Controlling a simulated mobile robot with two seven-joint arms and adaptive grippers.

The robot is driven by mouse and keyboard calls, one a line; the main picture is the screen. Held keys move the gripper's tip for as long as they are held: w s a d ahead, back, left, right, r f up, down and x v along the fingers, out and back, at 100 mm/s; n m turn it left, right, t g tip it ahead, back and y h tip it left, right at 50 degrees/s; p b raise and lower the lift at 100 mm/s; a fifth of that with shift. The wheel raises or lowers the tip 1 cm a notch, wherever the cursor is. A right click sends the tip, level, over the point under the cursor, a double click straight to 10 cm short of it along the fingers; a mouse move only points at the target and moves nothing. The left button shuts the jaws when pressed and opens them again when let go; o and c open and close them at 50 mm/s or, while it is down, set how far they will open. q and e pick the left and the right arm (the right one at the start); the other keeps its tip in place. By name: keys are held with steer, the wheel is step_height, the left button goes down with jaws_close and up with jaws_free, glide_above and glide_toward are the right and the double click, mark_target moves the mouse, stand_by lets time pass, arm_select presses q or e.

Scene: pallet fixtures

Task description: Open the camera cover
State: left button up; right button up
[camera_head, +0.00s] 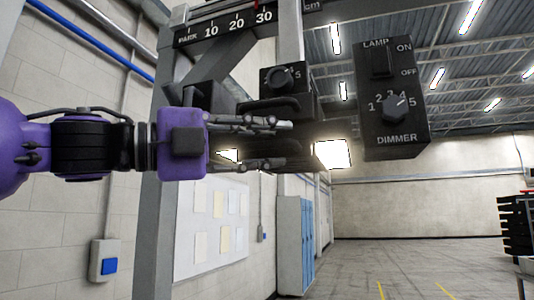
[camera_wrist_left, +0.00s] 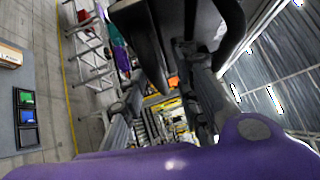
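A black camera unit (camera_head: 285,108) hangs from the grey stand, with a numbered dial box (camera_head: 280,78) at its top. I cannot make out its cover as a separate part; the lower area is dark and partly hidden by my fingers. My left gripper (camera_head: 284,144) reaches in from the left at the unit's lower part, its two fingers apart, one above the other. In the left wrist view the fingers (camera_wrist_left: 163,105) are also apart, with a black body (camera_wrist_left: 165,30) close beyond them. Whether they touch it I cannot tell. My right gripper is not in view.
A black control box (camera_head: 392,100) with lamp switch and dimmer dial hangs right of the unit. A lit lamp panel (camera_head: 332,153) glows beside the gripper. A grey upright post (camera_head: 158,220) and a ruled beam (camera_head: 225,25) stand close by. The floor at right is mostly clear.

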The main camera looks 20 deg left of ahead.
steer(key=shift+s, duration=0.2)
arm_select(q)
jaws_close()
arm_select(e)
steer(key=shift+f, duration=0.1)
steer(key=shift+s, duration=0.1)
